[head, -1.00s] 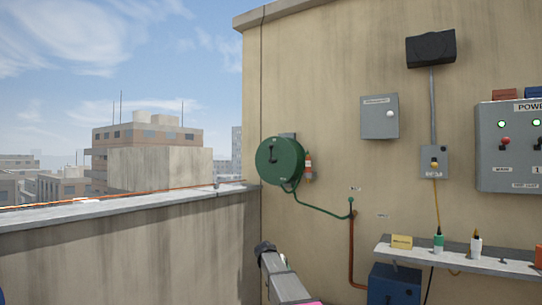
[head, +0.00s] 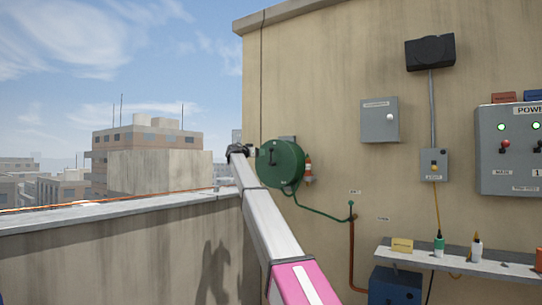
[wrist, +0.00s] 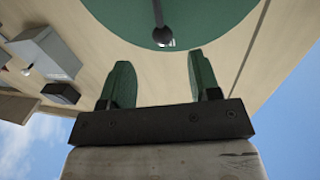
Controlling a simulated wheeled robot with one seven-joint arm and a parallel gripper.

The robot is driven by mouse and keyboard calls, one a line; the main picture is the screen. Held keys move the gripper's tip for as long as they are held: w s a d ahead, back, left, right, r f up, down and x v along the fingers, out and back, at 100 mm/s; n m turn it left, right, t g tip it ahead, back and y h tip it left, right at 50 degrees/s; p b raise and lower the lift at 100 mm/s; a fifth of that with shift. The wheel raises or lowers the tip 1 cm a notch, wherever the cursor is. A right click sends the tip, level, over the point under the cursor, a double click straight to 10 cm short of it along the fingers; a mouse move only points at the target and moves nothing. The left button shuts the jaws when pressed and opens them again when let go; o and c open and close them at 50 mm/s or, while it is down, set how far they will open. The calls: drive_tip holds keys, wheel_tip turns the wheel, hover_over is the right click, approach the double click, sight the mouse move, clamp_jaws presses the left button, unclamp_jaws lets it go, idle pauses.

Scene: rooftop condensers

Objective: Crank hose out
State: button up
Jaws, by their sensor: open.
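The green hose reel (head: 285,165) is fixed to the beige wall, left of centre in the head view. A dark crank (head: 271,155) shows on its face, and a green hose (head: 320,213) runs from it to a fitting on the wall. In the wrist view the reel's face (wrist: 205,18) fills the top, with the crank's dark arm and round knob (wrist: 162,36) in front of it. My gripper (wrist: 163,82) is open and empty. Its two green-faced fingers point toward the knob, which is beyond the tips and between their lines. In the head view my gripper (head: 241,150) is at the reel's left edge.
An orange-and-white item (head: 308,168) hangs beside the reel. A grey box (head: 380,120) and a switch box (head: 433,163) are on the wall to the right, above a shelf (head: 470,263) with bottles. A parapet (head: 120,212) borders the left.

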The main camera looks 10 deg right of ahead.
sight(271, 152)
drive_tip(key=x, duration=1)
drive_tip(key=shift+w+d+f, duration=0.1)
drive_tip(key=shift+w+d, duration=0.15)
clamp_jaws()
drive_tip(key=shift+d, duration=0.15)
